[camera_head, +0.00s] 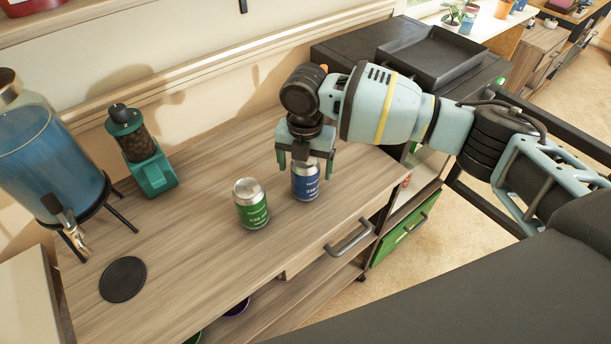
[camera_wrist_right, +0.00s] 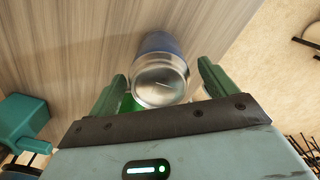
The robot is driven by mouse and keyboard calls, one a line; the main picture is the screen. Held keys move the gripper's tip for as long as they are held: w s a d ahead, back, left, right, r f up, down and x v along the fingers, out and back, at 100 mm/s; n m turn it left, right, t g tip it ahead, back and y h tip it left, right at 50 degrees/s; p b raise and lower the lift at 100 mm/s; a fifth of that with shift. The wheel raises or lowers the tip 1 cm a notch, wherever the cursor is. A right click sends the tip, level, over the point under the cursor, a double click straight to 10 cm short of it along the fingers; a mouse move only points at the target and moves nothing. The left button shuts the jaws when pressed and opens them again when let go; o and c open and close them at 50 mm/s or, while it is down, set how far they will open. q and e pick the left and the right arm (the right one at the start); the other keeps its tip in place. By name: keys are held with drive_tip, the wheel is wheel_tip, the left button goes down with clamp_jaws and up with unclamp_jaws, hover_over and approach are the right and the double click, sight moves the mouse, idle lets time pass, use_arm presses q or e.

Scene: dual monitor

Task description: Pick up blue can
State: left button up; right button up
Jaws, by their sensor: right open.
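The blue can (camera_head: 305,184) stands upright on the wooden counter (camera_head: 345,218), near its right end. My right gripper (camera_head: 306,170) is directly above it, pointing down, with its open fingers on either side of the can's top. In the right wrist view the can's silver lid (camera_wrist_right: 160,80) lies between the two green fingers of the gripper (camera_wrist_right: 165,85). I cannot tell whether either finger touches the can. My left gripper is not in view.
A green can (camera_head: 251,205) stands just left of the blue can. A teal grinder (camera_head: 150,165), a blue drink dispenser (camera_head: 50,160) and a black coaster (camera_head: 123,280) are farther left. A black tray (camera_head: 432,57) sits on the dark cabinet behind my right arm.

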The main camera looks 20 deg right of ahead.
drive_tip(key=shift+f, duration=1.35)
drive_tip(key=shift+c, duration=0.2)
drive_tip(key=shift+w, duration=0.1)
drive_tip(key=c, duration=1.2)
drive_tip(key=shift+r, duration=0.15)
drive_tip(key=shift+c, duration=0.2)
drive_tip(key=shift+r, duration=0.55)
wheel_tip(320, 180, up, 2)
drive_tip(key=shift+r, duration=0.25)
drive_tip(key=s+d+r, duration=0.1)
drive_tip(key=s+d, duration=1)
drive_tip(key=shift+d+p, duration=0.3)
